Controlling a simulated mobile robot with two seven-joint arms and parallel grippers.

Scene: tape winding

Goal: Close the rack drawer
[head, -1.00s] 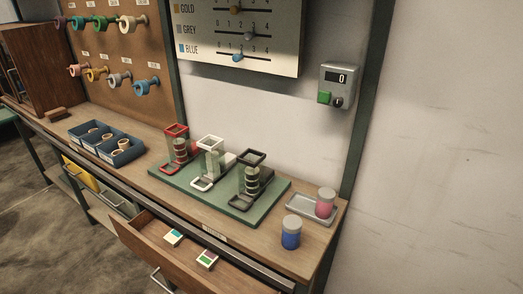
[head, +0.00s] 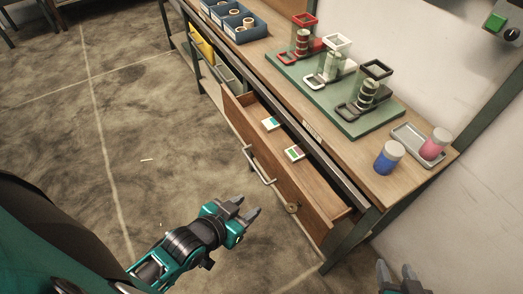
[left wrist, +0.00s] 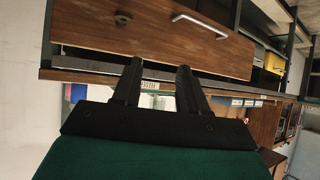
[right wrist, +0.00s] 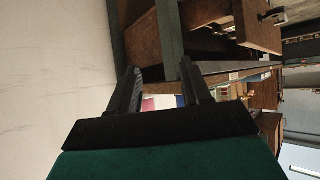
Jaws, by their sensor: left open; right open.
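The rack drawer (head: 275,152) is pulled out from under the workbench, with two small labelled boxes inside, one with a teal top (head: 270,123) and one with a purple and green top (head: 294,153). Its bar handle (head: 258,166) is on the front panel. The drawer front (left wrist: 165,42) and handle (left wrist: 200,26) also show in the left wrist view. My left gripper (head: 246,208) is open and empty, in front of the drawer and apart from it. My right gripper (head: 397,272) is open and empty at the bottom right, beyond the bench's near leg.
On the bench (head: 300,108) stand a green board (head: 350,125) with three tape stations, a blue bin (head: 240,32), a blue jar (head: 389,157) and a pink-filled jar (head: 435,144) on a grey tray (head: 408,133). The floor (head: 110,120) left of the drawer is clear.

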